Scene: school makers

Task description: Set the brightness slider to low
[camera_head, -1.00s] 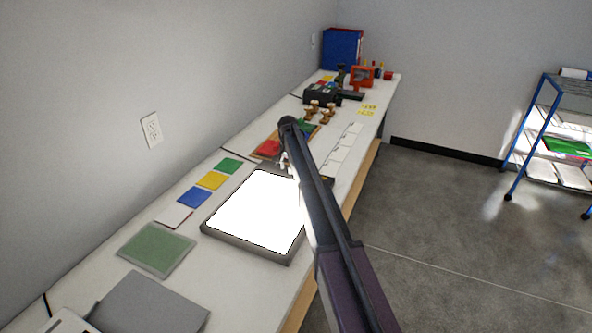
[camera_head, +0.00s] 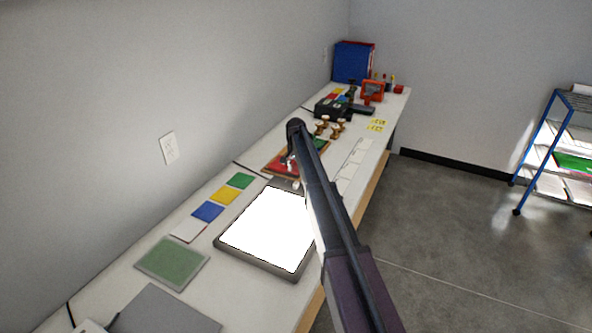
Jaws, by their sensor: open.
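A light panel (camera_head: 268,228) lies on the white bench, its surface glowing bright white inside a dark grey frame. A grey strip (camera_head: 283,184) runs along its far edge, where a slider could be, but I cannot make out the slider or its setting. My arm crosses over the panel's right side and hides part of it. My gripper (camera_head: 292,166) is small in the view, pointing down just beyond the panel's far edge, near the red sheet (camera_head: 281,163). It is open, and nothing shows in it. I cannot tell whether it touches anything.
White, blue (camera_head: 208,211), yellow and green cards line the panel's left. A green mat (camera_head: 172,262) and grey sheet (camera_head: 165,312) lie nearer. Beyond are brass-coloured parts (camera_head: 329,127), a black device (camera_head: 332,108) and a blue binder (camera_head: 353,62). The floor right of the bench is clear.

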